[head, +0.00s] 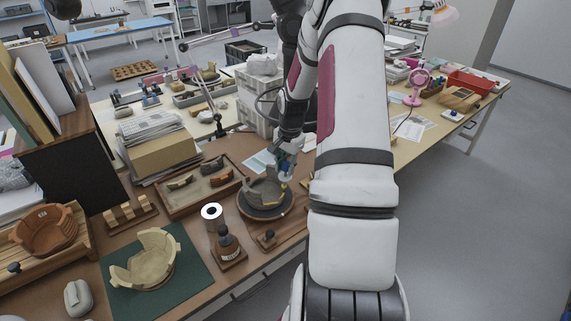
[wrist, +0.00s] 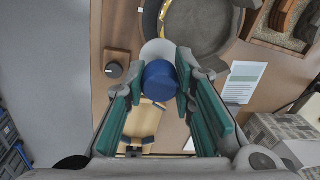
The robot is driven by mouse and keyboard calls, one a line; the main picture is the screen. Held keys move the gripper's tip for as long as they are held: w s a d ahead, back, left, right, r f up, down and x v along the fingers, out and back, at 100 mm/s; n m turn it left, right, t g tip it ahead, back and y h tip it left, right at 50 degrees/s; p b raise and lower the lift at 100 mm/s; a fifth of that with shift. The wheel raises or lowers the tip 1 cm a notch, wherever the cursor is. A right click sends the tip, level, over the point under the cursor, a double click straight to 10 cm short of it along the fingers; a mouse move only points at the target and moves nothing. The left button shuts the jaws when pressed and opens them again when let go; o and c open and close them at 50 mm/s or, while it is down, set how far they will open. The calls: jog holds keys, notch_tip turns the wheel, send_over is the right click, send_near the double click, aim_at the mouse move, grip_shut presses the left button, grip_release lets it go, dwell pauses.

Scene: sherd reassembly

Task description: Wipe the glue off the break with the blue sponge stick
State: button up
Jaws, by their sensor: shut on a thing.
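My gripper (head: 287,152) is shut on the blue sponge stick (head: 285,171), pointing down at the right side of the grey pot (head: 262,192). The pot stands on a dark round turntable (head: 262,213). A yellow patch of glue (head: 284,186) shows on the pot's edge just below the stick. In the wrist view, the stick's round blue end (wrist: 160,80) sits between the teal fingers (wrist: 160,72), with a pale disc beyond it. The pot (wrist: 205,22) is at the top, with a yellow strip along its rim. I cannot tell whether the sponge touches the break.
A beige pot (head: 150,262) sits on a green mat (head: 195,262).

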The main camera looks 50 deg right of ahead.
aim_at(284, 175)
jog(key=shift+w+d+f+b, duration=0.1)
jog(key=shift+w+f+b, duration=0.2)
jog(key=shift+f, duration=0.45)
jog(key=shift+w+a+f+b, duration=0.1)
jog(key=shift+f+b, duration=0.35)
jog(key=shift+f, duration=0.35)
jog(key=shift+w+d+f+b, duration=0.15)
jog(key=shift+f+b, duration=0.2)
jog(key=shift+f, duration=0.4)
jog(key=shift+w+a, duration=0.65)
jog(key=shift+a, duration=2.4)
notch_tip(284, 175, up, 8)
jog(key=s+p, duration=0.2)
jog(key=p, duration=0.2)
jog(key=shift+a+r, duration=0.25)
jog(key=shift+a, duration=0.05)
jog(key=shift+r, duration=0.1)
